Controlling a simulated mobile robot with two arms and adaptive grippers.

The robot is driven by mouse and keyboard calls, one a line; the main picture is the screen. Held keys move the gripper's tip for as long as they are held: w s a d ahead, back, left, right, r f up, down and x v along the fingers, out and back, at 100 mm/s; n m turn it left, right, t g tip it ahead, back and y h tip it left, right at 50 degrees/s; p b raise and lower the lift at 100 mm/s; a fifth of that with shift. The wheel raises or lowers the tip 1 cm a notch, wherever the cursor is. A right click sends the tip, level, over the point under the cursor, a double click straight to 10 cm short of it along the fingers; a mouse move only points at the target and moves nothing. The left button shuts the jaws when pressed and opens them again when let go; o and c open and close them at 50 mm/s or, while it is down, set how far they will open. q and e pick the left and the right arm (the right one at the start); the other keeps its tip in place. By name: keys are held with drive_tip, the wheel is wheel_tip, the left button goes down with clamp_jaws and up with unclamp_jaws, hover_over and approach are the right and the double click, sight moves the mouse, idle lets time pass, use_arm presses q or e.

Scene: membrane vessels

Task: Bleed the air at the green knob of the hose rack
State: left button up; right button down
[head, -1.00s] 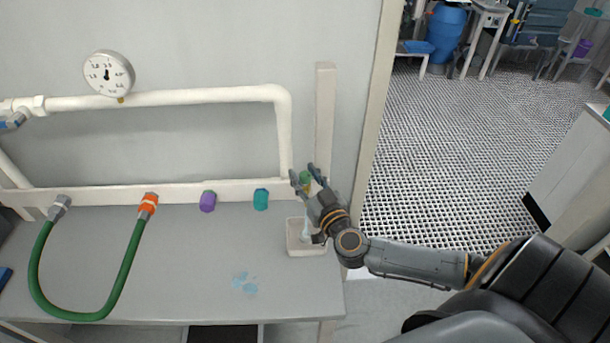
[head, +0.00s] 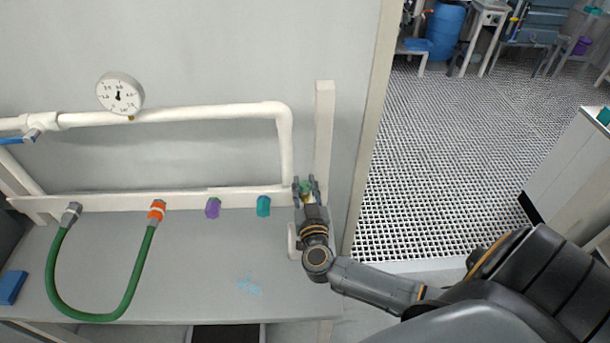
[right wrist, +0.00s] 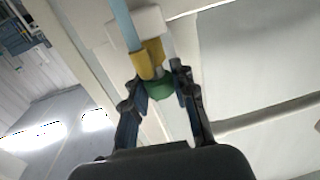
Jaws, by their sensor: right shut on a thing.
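The green knob (head: 306,186) is at the right end of the white rail of the hose rack, beside a white upright post. My right gripper (head: 307,181) has its fingers on either side of the knob and is shut on it. In the right wrist view the green knob (right wrist: 175,89) sits between the fingertips (right wrist: 158,78), next to a yellow fitting (right wrist: 149,58). A light-blue strip (right wrist: 123,22) runs from the fitting; I cannot tell whether it is water or a tube. My left gripper is not in view.
A white tray (head: 293,243) stands below, mostly hidden by my right gripper. Purple (head: 212,208) and teal (head: 264,206) caps and a green hose (head: 133,275) are on the rail to the left. A round gauge (head: 120,93) sits on the white pipe. The bench front is mostly clear.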

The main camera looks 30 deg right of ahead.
drive_tip(key=shift+r+m+g+h, duration=0.1)
drive_tip(key=shift+m+g+h, duration=0.45)
drive_tip(key=shift+h, duration=0.35)
drive_tip(key=shift+a+m+g+h, duration=0.1)
drive_tip(key=shift+m+g+h, duration=0.65)
drive_tip(key=shift+m+h, duration=0.3)
drive_tip(key=m+g+h, duration=0.2)
drive_tip(key=g+h, duration=0.1)
drive_tip(key=shift+f+m+g, duration=0.2)
drive_tip(key=shift+m+g, duration=0.1)
drive_tip(key=shift+m, duration=0.1)
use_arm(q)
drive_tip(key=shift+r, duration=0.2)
use_arm(e)
drive_tip(key=shift+m+g+h, duration=0.75)
drive_tip(key=shift+m+g, duration=0.05)
drive_tip(key=shift+g, duration=0.3)
drive_tip(key=c, duration=1.3)
unclamp_jaws()
drive_tip(key=shift+c, duration=0.2)
drive_tip(key=shift+r, duration=0.1)
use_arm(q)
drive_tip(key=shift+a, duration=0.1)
